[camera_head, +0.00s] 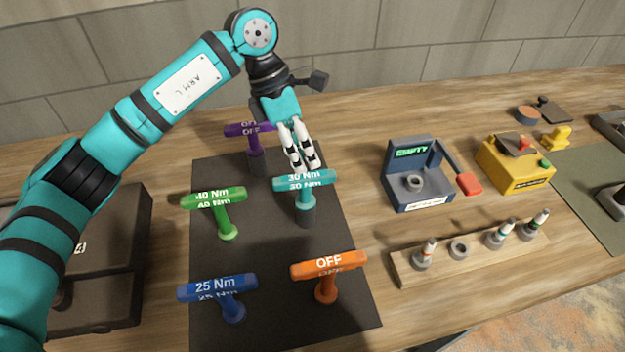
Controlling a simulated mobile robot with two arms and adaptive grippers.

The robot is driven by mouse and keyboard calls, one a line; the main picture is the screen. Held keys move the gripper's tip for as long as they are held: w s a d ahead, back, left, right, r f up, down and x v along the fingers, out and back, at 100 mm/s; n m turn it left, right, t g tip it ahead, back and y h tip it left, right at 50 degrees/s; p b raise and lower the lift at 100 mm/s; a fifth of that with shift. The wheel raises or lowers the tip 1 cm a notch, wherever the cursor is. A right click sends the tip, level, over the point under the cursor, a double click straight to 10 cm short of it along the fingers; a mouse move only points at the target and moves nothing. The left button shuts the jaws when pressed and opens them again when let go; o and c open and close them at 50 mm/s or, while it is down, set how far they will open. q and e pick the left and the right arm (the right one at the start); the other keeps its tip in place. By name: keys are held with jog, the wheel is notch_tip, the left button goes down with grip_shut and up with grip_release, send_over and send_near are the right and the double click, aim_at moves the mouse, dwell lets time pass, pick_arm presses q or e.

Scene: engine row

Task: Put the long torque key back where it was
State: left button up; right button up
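Several T-shaped torque keys stand on a dark mat (270,258). They are a purple key (250,130) marked OFF at the back, a green key (213,200) marked 40 Nm, a teal key (304,181) marked 30 Nm, a blue key (217,288) marked 25 Nm and an orange key (328,265) marked OFF. The teal and purple keys have taller grey lower parts. My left gripper (303,165) points down just behind the teal key's handle. Its white fingers look slightly apart, and no finger crosses the handle's front. My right gripper is not in view.
A blue device (418,180) reading EMPTY and a yellow box (515,165) stand to the right. A wooden rack (475,254) with small pieces lies in front of them. A dark case (115,260) is on the left, partly behind my arm. A wall closes off the back.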

pick_arm(q)
jog(key=shift+b+v, duration=0.35)
jog(key=shift+v, duration=1.55)
